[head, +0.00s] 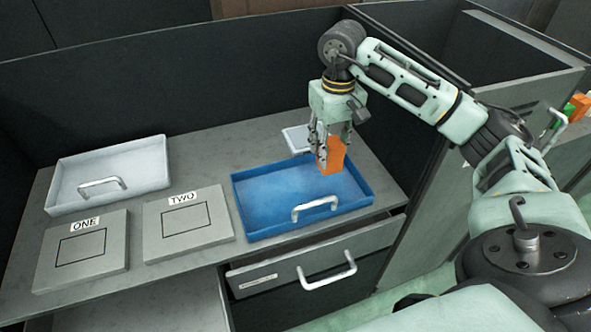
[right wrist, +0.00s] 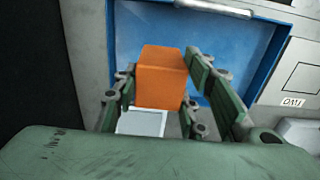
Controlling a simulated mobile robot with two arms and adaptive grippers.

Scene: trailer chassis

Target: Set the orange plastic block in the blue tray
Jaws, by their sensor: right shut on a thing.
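The orange plastic block (head: 331,155) is between the fingers of my right gripper (head: 334,148), which is shut on it. The block is over the back part of the blue tray (head: 265,205); I cannot tell whether it touches the tray floor. In the right wrist view the block (right wrist: 161,78) is between the green fingers of my right gripper (right wrist: 160,95), with the blue tray (right wrist: 135,35) beyond it. The tray looks otherwise empty and has a white handle on its front wall. My left gripper is not in view.
A white tray (head: 110,183) stands at the back left. Two grey plates marked ONE (head: 110,255) and TWO (head: 187,243) lie left of the blue tray. A small white item (head: 296,138) is behind it. A slightly open drawer (head: 320,262) is below. Dark panels enclose the back.

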